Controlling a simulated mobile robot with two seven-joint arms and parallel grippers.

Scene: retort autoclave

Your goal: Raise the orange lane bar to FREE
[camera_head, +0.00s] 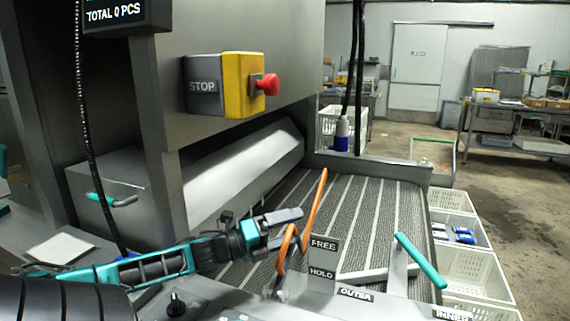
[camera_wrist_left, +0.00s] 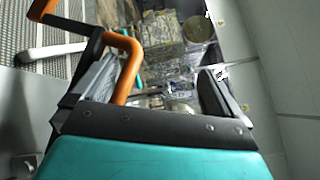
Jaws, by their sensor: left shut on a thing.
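The orange lane bar (camera_head: 315,207) is a bent rod beside the small FREE/HOLD plate (camera_head: 323,258). Its long part slants up to the right over the conveyor, its far end above the FREE label. Its lower bend is level with the gap between the two labels. My left gripper (camera_head: 290,228) comes in from the left and is shut on the bar near this bend. In the left wrist view the bar (camera_wrist_left: 130,62) lies by the left finger, and its bend is in sight. My right gripper is out of view.
A teal-handled lever (camera_head: 420,260) stands right of the plate, near the OUTER and INNER labels. A yellow box with a red stop button (camera_head: 268,84) hangs above. The striped conveyor (camera_head: 365,205) is empty behind the bar. White crates (camera_head: 470,270) line its right side.

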